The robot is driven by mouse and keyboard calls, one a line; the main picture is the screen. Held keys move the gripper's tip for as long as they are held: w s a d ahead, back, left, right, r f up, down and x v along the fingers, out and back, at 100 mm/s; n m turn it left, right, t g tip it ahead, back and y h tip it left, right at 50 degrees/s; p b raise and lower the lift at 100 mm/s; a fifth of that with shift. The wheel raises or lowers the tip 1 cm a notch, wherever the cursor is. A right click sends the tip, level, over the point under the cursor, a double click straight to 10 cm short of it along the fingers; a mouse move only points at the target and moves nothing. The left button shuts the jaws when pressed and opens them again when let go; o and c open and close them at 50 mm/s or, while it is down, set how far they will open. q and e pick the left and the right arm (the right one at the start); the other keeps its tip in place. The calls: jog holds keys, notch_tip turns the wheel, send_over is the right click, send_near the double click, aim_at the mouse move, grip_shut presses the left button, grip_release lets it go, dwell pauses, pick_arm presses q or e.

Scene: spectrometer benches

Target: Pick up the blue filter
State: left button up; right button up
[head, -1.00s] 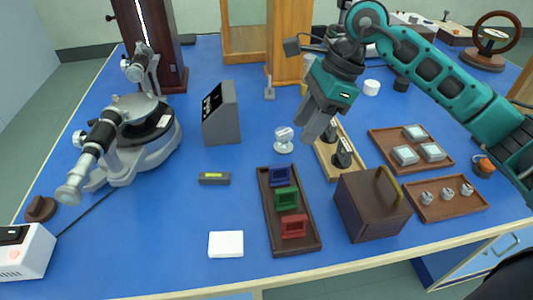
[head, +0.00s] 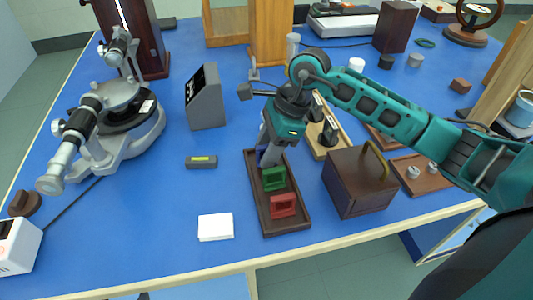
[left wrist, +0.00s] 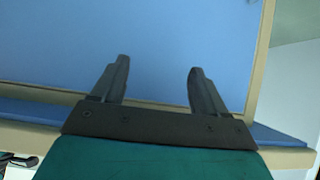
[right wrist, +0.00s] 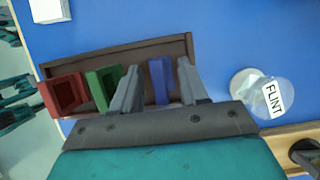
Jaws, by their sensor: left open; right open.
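The blue filter (right wrist: 160,80) stands upright in the dark brown tray (right wrist: 120,50), between the two open fingers of my right gripper (right wrist: 158,85) in the right wrist view. In the head view the filter (head: 261,153) is mostly hidden behind my right gripper (head: 268,152). A green filter (head: 273,179) and a red filter (head: 283,206) stand in the same tray. In the right wrist view the green one (right wrist: 103,88) is just left of the left finger. My left gripper (left wrist: 155,80) is open and empty, facing blue surface in the left wrist view.
A dark brown box (head: 350,185) with a handle stands right of the tray. A white block (head: 215,227) lies to the left, near the front edge. A round clear piece labelled FLINT (right wrist: 268,96) is right of the gripper.

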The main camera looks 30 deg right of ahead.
jog(key=shift+a+f, duration=0.1)
jog(key=shift+f, duration=0.1)
grip_shut()
dwell(0.3)
